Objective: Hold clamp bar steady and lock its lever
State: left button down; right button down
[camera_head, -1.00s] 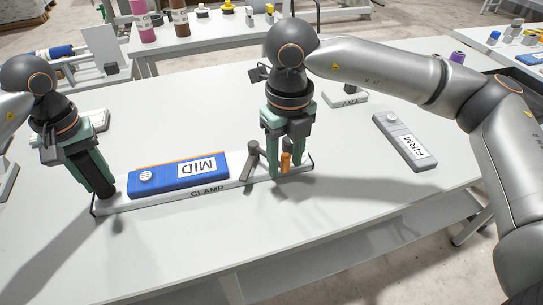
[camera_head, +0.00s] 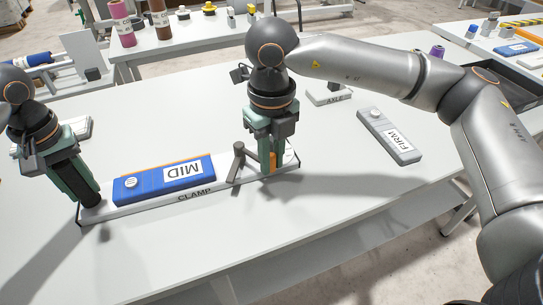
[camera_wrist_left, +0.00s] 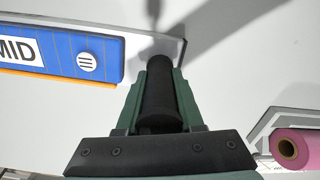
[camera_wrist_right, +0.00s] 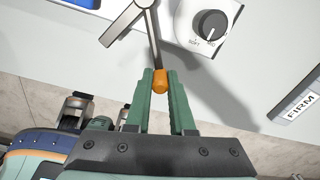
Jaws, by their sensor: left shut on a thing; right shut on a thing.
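The clamp bar (camera_head: 210,193) is a long pale bar marked CLAMP, lying on the table along the blue MID block (camera_head: 150,183). My left gripper (camera_head: 90,200) is shut on the black upright grip (camera_wrist_left: 157,90) at the bar's left end. My right gripper (camera_head: 271,165) is shut on the orange-tipped lever (camera_wrist_right: 161,80) near the bar's right end. The lever's dark shaft runs up from between the fingers in the right wrist view. A grey angled arm (camera_head: 238,165) stands beside it. A black dial (camera_wrist_right: 210,24), partly marked SOFT, shows in the right wrist view.
A grey FIRM block (camera_head: 390,137) lies to the right and an AXLE holder (camera_head: 330,95) stands behind. Pink and brown rolls (camera_head: 122,24) stand on a back table. The table front is clear.

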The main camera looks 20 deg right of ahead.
pick_arm(q)
jog(key=shift+s+f, duration=0.1)
jog(key=shift+f, duration=0.2)
pick_arm(e)
jog(key=shift+a, duration=0.15)
dwell(0.4)
jog(key=shift+s+a+m, duration=0.2)
jog(key=shift+a+m, duration=0.25)
jog(key=shift+m, duration=0.15)
jog(key=shift+s+a+m, duration=0.15)
jog(key=shift+a+m, duration=0.25)
jog(key=shift+m, duration=0.2)
pick_arm(q)
jog(key=shift+d, duration=0.1)
pick_arm(e)
jog(key=a+m, duration=0.1)
jog(key=m, duration=0.1)
jog(key=a+m, duration=0.1)
jog(key=shift+s+a+m, duration=0.1)
jog(key=shift+a+m, duration=0.25)
jog(key=shift+m, duration=0.05)
jog(key=a+m, duration=0.1)
jog(key=m, duration=0.1)
jog(key=a+m, duration=0.1)
jog(key=shift+w+a+m, duration=0.55)
jog(key=shift+a+m, duration=0.15)
jog(key=shift+w+a, duration=0.15)
jog(key=shift+a, duration=0.15)
